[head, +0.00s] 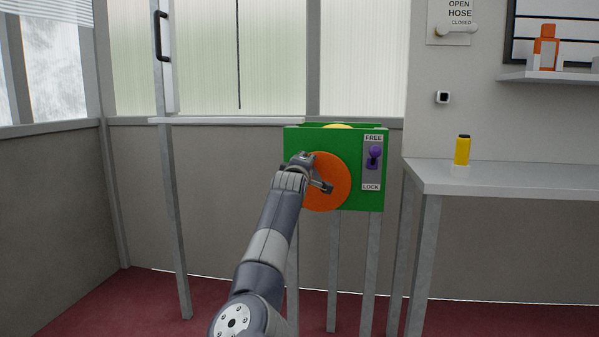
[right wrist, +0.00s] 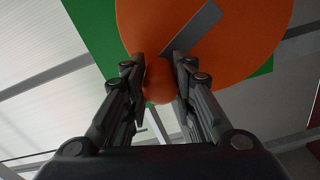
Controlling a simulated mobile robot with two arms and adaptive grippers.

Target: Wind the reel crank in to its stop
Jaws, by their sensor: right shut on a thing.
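The reel is a green box (head: 360,195) on grey legs with a round orange disc (head: 334,172) on its front. A grey crank arm (right wrist: 194,34) crosses the disc in the right wrist view and ends at an orange knob (right wrist: 159,82). My right gripper (head: 306,160) is at the upper left of the disc in the head view. In the right wrist view, its two fingers (right wrist: 159,75) are shut on the knob, one on each side. The knob is hidden by the gripper in the head view. My left gripper is not in view.
A purple lever (head: 375,154) sits toward FREE on a grey FREE/LOCK plate. A white table (head: 510,180) with a yellow cylinder (head: 462,151) stands right. A narrow ledge (head: 220,120) runs left of the reel. A shelf (head: 550,77) holds an orange bottle (head: 546,48).

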